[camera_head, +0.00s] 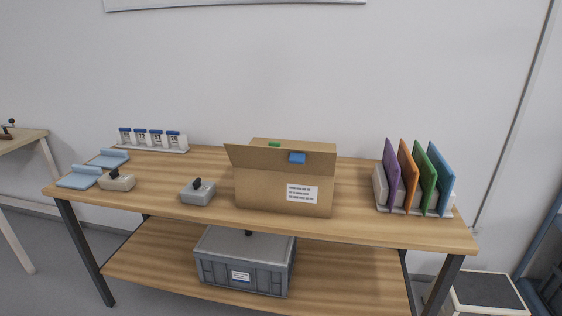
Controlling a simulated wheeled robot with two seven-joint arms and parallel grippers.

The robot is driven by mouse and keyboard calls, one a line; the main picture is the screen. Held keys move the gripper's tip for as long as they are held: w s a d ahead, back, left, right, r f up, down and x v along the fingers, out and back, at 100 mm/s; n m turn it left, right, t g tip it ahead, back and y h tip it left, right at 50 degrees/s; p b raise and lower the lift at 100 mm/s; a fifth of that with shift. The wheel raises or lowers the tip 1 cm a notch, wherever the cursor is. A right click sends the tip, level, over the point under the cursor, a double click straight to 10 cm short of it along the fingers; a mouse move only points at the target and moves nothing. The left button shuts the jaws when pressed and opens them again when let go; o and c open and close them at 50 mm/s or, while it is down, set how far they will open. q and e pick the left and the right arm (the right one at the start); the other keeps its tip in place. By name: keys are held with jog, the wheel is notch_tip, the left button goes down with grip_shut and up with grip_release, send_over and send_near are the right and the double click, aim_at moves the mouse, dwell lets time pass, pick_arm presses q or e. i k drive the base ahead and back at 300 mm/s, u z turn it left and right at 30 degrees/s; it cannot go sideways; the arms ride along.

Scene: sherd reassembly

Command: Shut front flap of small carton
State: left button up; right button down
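The small brown cardboard carton (262,194) stands upright on the wooden table near its middle, with a white label on its front. Its front flap (262,160) stands raised along the top front edge and juts out past the carton's left side. A blue tab (297,158) sits on this flap. Behind it, another brown panel (312,147) and a green tab (274,144) show at the top. The flap hides most of the carton's opening and inside. Neither of my grippers is in view.
Grey blocks with black knobs (198,192) (117,181) and light blue pieces (80,177) lie left of the carton. A numbered rack (152,140) is behind them. Coloured folders (418,178) stand at right. A grey crate (245,262) sits on the lower shelf.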

aim_at(321, 163)
jog(key=u, duration=0.9)
jog(key=i, duration=0.6)
jog(key=z, duration=0.65)
